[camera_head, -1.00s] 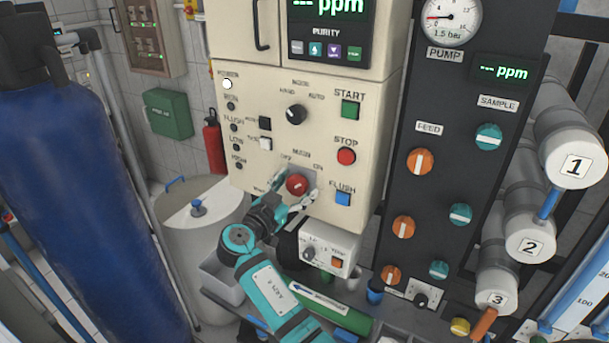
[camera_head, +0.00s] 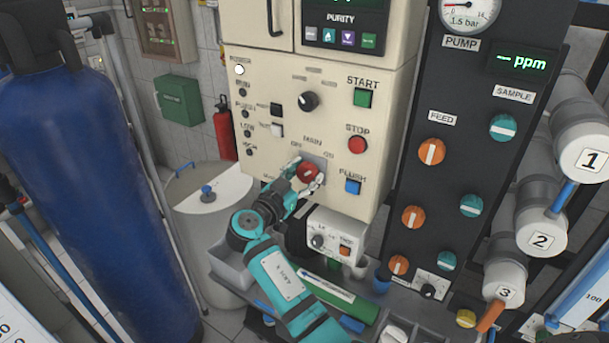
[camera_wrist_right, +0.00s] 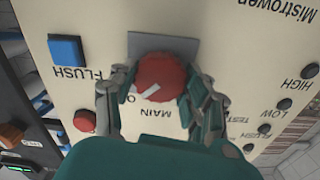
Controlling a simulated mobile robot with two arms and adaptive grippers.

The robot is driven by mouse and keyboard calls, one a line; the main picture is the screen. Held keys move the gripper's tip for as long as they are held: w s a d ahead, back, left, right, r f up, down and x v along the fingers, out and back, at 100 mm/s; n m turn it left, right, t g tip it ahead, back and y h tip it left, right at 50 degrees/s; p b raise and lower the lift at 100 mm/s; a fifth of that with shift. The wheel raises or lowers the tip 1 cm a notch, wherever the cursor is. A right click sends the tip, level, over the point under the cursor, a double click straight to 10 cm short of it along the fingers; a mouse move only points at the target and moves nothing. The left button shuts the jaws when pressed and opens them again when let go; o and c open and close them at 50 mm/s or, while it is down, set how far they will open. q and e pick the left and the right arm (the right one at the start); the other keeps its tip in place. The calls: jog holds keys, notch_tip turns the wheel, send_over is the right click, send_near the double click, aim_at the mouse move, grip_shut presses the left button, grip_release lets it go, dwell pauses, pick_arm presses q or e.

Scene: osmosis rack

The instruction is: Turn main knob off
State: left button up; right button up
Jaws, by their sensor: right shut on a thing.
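The red main knob (camera_head: 307,174) sits on a grey plate on the cream control panel (camera_head: 262,106), under the label MAIN, with OFF to its left and ON to its right. In the right wrist view the knob (camera_wrist_right: 161,77) shows a white pointer mark, slanted in that view. My right gripper (camera_head: 306,178) is at the knob, its fingers on either side of it and shut on it. In the right wrist view the gripper (camera_wrist_right: 160,85) has one finger on each side of the knob. My left gripper is not in view.
The blue flush button (camera_head: 352,186) and red stop button (camera_head: 357,145) are right of the knob. A small white control box (camera_head: 335,233) is just below. A dark panel with orange and teal valves (camera_head: 431,152) stands right. A blue tank (camera_head: 85,190) stands left.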

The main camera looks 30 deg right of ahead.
jog(key=shift+f+n+b, duration=0.1)
jog(key=shift+n+b, duration=1.35)
jog(key=shift+n, duration=0.25)
jog(key=shift+n+b, duration=0.35)
jog(key=shift+n, duration=0.55)
jog(key=n, duration=0.2)
jog(key=shift+n, duration=0.4)
jog(key=shift+r+n, duration=0.2)
jog(key=shift+n, duration=0.7)
jog(key=n, duration=0.2)
jog(key=shift+r+n, duration=0.1)
jog(key=shift+n, duration=0.3)
jog(key=n+p, duration=0.2)
jog(key=n, duration=0.3)
jog(key=shift+w, duration=0.1)
jog(key=o, duration=1.2)
jog(key=shift+f, duration=0.2)
jog(key=shift+c, duration=0.2)
